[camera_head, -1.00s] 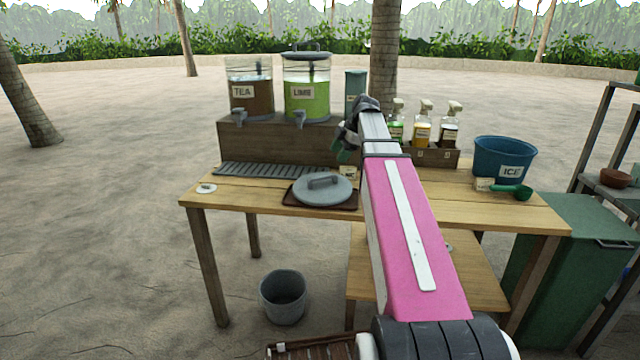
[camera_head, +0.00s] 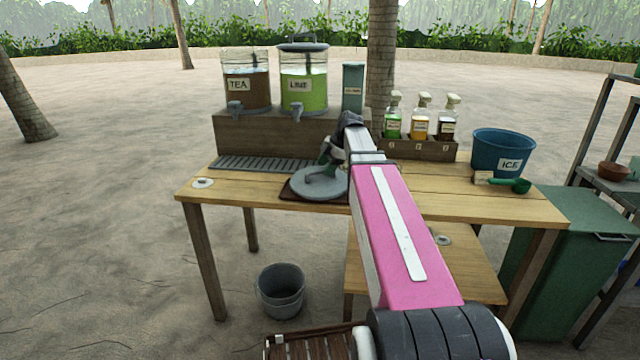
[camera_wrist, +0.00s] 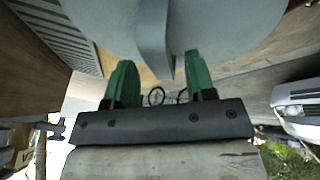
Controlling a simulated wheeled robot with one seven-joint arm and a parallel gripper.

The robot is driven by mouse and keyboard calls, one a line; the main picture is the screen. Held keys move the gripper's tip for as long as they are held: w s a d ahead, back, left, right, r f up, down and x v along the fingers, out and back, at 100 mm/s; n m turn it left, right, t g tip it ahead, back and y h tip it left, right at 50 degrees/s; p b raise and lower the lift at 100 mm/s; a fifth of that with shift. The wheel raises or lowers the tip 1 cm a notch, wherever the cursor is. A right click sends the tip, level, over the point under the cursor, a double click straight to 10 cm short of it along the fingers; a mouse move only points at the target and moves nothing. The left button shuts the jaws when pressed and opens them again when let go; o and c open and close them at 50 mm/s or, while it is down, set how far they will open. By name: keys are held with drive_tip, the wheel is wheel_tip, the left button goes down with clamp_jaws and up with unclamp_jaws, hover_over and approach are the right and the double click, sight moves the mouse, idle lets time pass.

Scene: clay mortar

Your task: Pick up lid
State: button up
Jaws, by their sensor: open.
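My gripper (camera_wrist: 160,80) is open, with one finger on either side of the handle's end. I cannot tell whether either finger touches it. In the head view my gripper (camera_head: 328,165) is just over the lid, and my arm hides part of the lid's right side.
The tea dispenser (camera_head: 246,85) and the lime dispenser (camera_head: 303,82), which has its own lid, stand on a wooden riser behind.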

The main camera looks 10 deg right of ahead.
drive_tip(key=shift+x, duration=1)
clamp_jaws()
drive_tip(key=shift+r, duration=0.1)
